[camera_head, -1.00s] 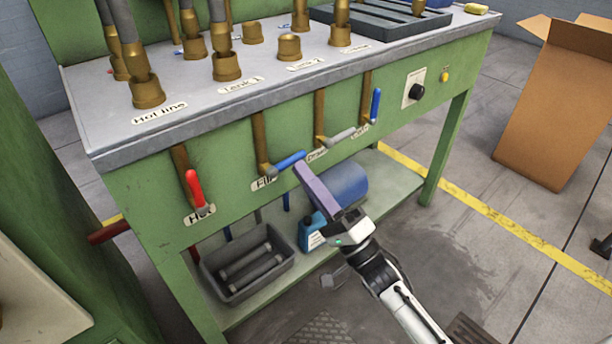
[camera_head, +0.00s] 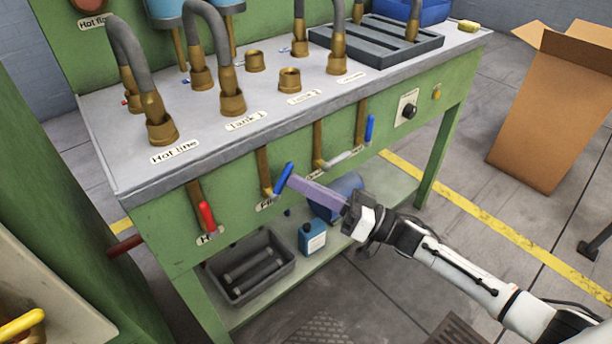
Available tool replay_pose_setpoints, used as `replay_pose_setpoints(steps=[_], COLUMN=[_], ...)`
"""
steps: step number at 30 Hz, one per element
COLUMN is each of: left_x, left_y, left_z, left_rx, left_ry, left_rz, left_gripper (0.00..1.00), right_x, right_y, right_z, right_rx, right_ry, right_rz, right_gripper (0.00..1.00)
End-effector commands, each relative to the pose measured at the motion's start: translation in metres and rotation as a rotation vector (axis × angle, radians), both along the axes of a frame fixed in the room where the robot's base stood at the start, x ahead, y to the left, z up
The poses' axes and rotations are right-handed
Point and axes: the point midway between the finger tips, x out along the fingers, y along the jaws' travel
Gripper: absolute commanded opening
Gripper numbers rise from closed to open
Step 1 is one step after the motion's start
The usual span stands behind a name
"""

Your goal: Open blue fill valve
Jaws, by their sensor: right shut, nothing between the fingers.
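The blue fill valve handle (camera_head: 284,177) is on the green front panel, on a brass pipe above a partly covered label. It is tilted steeply, its upper end leaning right. My right gripper (camera_head: 293,183) has its long purple fingers shut and empty. The fingertips are at the right side of the blue handle and appear to touch it. My left gripper is not in view.
A red handle (camera_head: 207,216) hangs to the left. A grey handle (camera_head: 337,160) and another blue handle (camera_head: 370,129) are to the right. A cardboard box (camera_head: 548,125) stands right.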

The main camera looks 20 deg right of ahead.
Motion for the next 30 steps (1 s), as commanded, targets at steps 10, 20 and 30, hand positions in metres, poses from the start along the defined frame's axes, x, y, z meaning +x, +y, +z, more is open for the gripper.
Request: replay_pose_setpoints(steps=[10,20,30], left_x=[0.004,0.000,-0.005], left_y=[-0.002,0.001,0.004], left_z=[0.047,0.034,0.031], left_rx=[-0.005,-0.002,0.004], left_ry=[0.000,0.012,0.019], left_rz=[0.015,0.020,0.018], left_gripper=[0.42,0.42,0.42], right_x=[-0.003,-0.005,-0.035], right_y=[0.010,0.009,-0.037], right_z=[0.021,0.012,0.002], right_rx=[-0.297,-0.313,-0.319], right_ry=[-0.108,-0.113,-0.113], right_rz=[0.001,0.000,0.009], right_gripper=[0.00,0.00,0.00])
